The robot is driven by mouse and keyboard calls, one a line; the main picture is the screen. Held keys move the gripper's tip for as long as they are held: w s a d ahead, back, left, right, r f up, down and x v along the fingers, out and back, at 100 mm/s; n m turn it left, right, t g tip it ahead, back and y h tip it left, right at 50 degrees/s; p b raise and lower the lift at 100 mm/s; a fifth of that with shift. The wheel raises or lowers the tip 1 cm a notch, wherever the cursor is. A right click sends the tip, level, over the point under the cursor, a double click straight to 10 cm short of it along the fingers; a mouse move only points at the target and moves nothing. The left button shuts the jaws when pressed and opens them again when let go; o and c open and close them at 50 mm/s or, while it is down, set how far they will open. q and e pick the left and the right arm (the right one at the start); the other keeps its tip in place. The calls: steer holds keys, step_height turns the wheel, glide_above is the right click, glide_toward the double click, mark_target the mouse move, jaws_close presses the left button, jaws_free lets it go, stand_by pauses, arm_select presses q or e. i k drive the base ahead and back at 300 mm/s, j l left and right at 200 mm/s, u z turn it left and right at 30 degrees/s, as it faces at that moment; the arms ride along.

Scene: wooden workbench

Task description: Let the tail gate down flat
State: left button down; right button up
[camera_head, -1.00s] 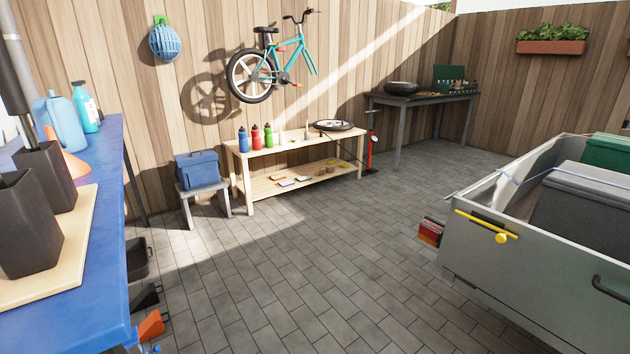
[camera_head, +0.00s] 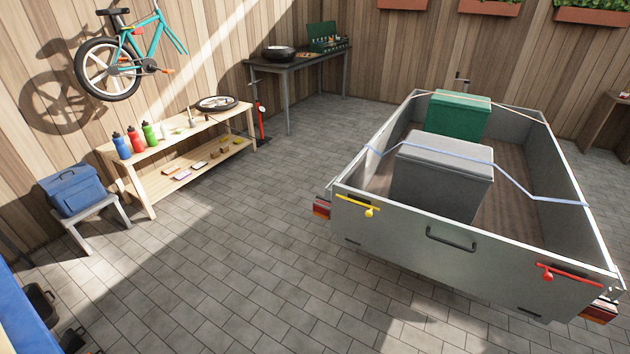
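The tail gate (camera_head: 400,246) is the grey near wall of a trailer at the right of the head view. It stands upright, closing the trailer's near end. A dark handle (camera_head: 451,239) sits at its middle. A yellow latch (camera_head: 358,203) lies across its left end and a red latch (camera_head: 569,275) across its right end. A blue strap (camera_head: 480,162) runs over the trailer bed and across a grey box (camera_head: 445,172). A green box (camera_head: 458,115) stands farther back in the bed. Neither of my grippers is in view.
Paved floor (camera_head: 270,235) lies open left of and in front of the trailer. A low wooden bench (camera_head: 175,150) with bottles and a wheel stands at the left. A blue table edge (camera_head: 25,310) is at the lower left. A dark table (camera_head: 300,60) stands at the back.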

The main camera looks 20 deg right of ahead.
mark_target(498, 266)
steer(key=z, duration=1.9)
